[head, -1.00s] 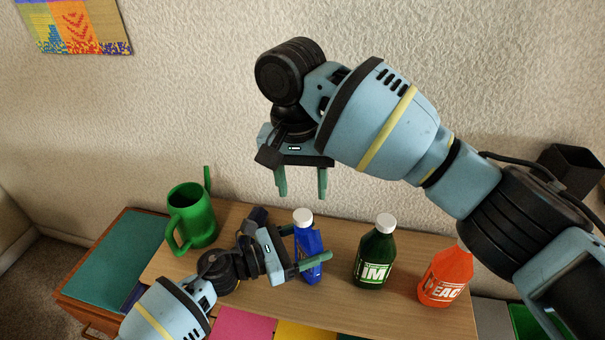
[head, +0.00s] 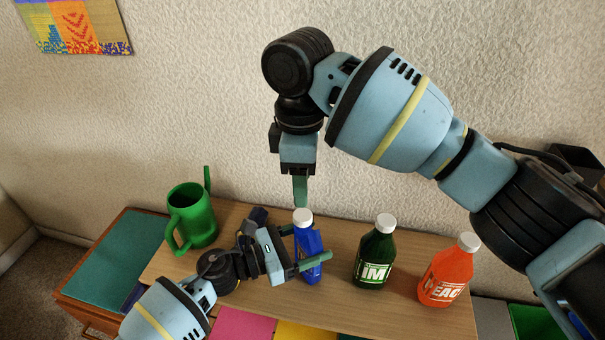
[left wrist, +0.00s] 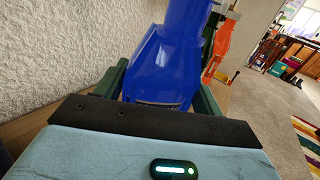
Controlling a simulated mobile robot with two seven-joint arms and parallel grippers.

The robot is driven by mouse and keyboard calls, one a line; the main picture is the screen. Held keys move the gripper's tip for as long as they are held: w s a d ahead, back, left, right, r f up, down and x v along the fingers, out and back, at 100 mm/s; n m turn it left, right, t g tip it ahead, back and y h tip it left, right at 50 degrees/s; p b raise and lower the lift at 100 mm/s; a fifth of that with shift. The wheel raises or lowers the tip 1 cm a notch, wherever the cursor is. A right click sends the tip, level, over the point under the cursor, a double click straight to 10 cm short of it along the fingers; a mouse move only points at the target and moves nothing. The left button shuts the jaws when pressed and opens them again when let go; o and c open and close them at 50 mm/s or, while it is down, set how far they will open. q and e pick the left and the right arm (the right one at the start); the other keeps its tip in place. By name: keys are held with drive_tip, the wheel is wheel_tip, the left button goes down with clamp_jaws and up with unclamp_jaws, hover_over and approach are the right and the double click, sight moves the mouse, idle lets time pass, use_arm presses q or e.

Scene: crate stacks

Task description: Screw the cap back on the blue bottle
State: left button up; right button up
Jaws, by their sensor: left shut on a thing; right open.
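The blue bottle (head: 308,262) stands upright on the wooden top, with a white cap (head: 302,217) sitting at its mouth. I cannot tell how tightly the cap is seated. My left gripper (head: 309,246) is shut on the bottle's body from the left. The left wrist view shows the blue bottle (left wrist: 170,65) between the green fingers, its top out of frame. My right gripper (head: 300,190) points down just above the cap. Its fingers are seen edge-on, one behind the other, open and with nothing visible between them.
A green bottle (head: 375,256) and an orange bottle (head: 446,272), both white-capped, stand to the right on the wooden top (head: 340,308). A green watering can (head: 192,218) stands at the left. Pink and yellow sheets lie along the front. The textured wall is close behind.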

sight(302, 215)
drive_tip(key=n, duration=0.7)
drive_tip(key=shift+r+n, duration=0.3)
drive_tip(key=shift+f, duration=0.15)
drive_tip(key=shift+f, duration=3.9)
drive_tip(key=c, duration=1)
drive_tip(key=shift+c, duration=0.2)
